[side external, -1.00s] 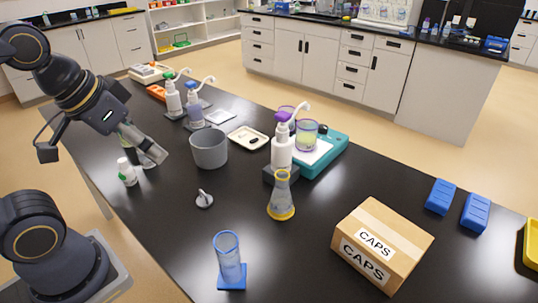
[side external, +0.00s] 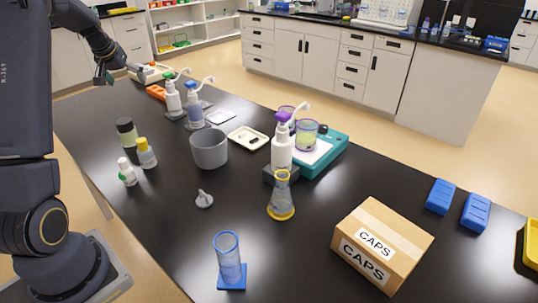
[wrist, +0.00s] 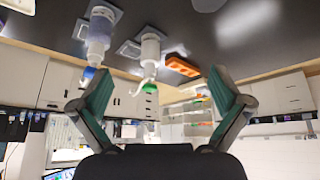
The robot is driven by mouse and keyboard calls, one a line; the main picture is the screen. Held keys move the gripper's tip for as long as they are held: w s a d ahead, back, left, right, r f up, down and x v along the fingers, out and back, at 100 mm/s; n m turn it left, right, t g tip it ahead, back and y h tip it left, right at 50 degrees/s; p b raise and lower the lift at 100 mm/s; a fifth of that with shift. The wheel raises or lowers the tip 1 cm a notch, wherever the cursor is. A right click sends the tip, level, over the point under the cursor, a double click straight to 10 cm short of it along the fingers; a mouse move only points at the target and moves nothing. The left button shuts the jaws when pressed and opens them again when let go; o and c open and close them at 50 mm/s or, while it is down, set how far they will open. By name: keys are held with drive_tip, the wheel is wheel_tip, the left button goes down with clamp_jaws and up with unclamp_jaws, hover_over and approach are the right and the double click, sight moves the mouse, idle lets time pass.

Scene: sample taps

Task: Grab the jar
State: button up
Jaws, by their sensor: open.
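My gripper (side external: 103,77) is at the far upper left of the side view, raised near the far end of the bench. In the wrist view its two teal-padded fingers (wrist: 162,100) are spread wide with nothing between them. A dark-capped jar (side external: 127,131) stands at the bench's left, well apart from the gripper. Beside it stand a yellow-capped bottle (side external: 147,155) and a small white bottle (side external: 127,173). A clear vessel with yellow-green contents (side external: 305,136) is on the teal scale (side external: 333,146). I cannot tell which is meant by the jar.
Pump bottles with a blue top (side external: 194,105) and a green top (side external: 173,100), and an orange rack (side external: 156,92), stand near the far end. A grey beaker (side external: 209,149), flask (side external: 281,200), cylinder (side external: 229,262) and caps box (side external: 382,243) occupy the bench. Its front left is clear.

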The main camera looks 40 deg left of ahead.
drive_tip(key=n+g, duration=0.2)
approach(121, 124)
drive_tip(key=x, duration=0.9)
drive_tip(key=shift+w+a+f, duration=0.1)
drive_tip(key=shift+a+f, duration=0.1)
drive_tip(key=shift+a, duration=0.05)
drive_tip(key=shift+w+d+x, duration=0.1)
drive_tip(key=shift+x, duration=1.5)
drive_tip(key=shift+w+d+x, duration=0.1)
drive_tip(key=shift+x, duration=1.45)
drive_tip(key=shift+c, duration=0.2)
drive_tip(key=c, duration=1.4)
